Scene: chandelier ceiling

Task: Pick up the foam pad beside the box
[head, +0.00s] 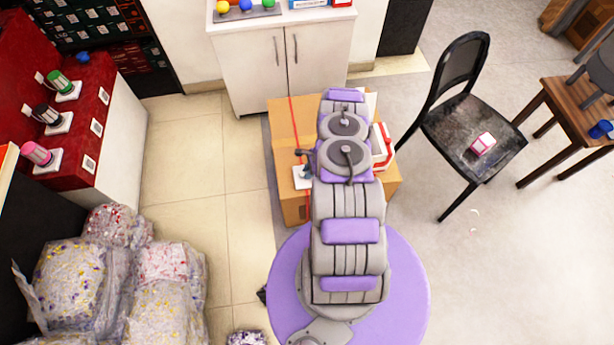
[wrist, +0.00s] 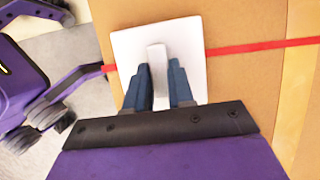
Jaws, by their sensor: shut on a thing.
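A flat white square pad (wrist: 193,42) with a raised strip in its middle fills the centre of the wrist view; I take it as the foam pad. My gripper (wrist: 159,68) has its two blue-grey fingers on either side of that strip, shut on it. The cardboard box (wrist: 240,75), crossed by a red line, lies behind the pad. In the head view the white pad (head: 301,181) shows small over the left part of the box (head: 283,125), left of my arm. I cannot tell whether the pad touches the box. My arm hides the middle of the box.
A red and white item (head: 383,150) is at the box's right side. A black chair (head: 470,120) with a small pink and white item stands right. A white cabinet (head: 270,65) is behind. Filled clear bags (head: 140,275) lie lower left. Tiled floor left of the box is clear.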

